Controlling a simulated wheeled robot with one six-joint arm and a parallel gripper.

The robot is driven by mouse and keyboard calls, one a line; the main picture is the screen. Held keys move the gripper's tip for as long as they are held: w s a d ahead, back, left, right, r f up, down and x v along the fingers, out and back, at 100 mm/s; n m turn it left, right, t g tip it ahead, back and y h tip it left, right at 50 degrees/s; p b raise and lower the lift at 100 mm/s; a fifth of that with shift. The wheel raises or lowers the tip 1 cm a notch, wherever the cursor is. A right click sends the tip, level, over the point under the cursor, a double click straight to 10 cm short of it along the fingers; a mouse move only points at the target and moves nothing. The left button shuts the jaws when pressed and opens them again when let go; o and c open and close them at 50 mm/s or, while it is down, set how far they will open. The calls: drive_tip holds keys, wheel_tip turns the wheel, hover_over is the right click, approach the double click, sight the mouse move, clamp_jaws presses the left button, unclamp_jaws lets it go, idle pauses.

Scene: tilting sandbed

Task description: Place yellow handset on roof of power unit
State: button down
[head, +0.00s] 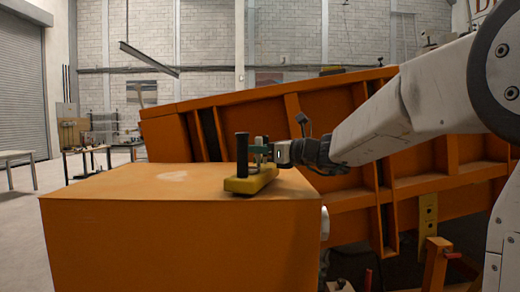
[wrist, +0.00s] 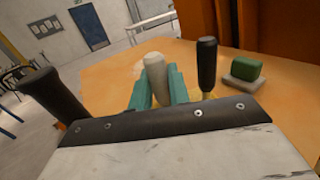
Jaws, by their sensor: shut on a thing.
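The yellow handset (head: 250,182) is over the near right part of the power unit's flat orange roof (head: 130,184). Its base looks level and appears to rest there, though a tiny gap cannot be ruled out. A black upright stick (head: 242,154) rises from it. My gripper (head: 262,151) comes in from the right above the base. In the wrist view its teal fingers (wrist: 155,92) are shut on a pale grey upright knob (wrist: 155,72) of the handset. Black sticks stand on both sides of the fingers. My wrist hides most of the yellow base.
The tilted orange sandbed frame (head: 290,110) rises right behind the power unit. A green block (wrist: 249,70) on a grey pad shows at right in the wrist view. The roof left of the handset is clear.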

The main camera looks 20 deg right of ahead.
drive_tip(key=shift+f, duration=0.4)
drive_tip(key=c, duration=1.3)
unclamp_jaws()
drive_tip(key=shift+o, duration=0.2)
drive_tip(key=shift+s, duration=0.1)
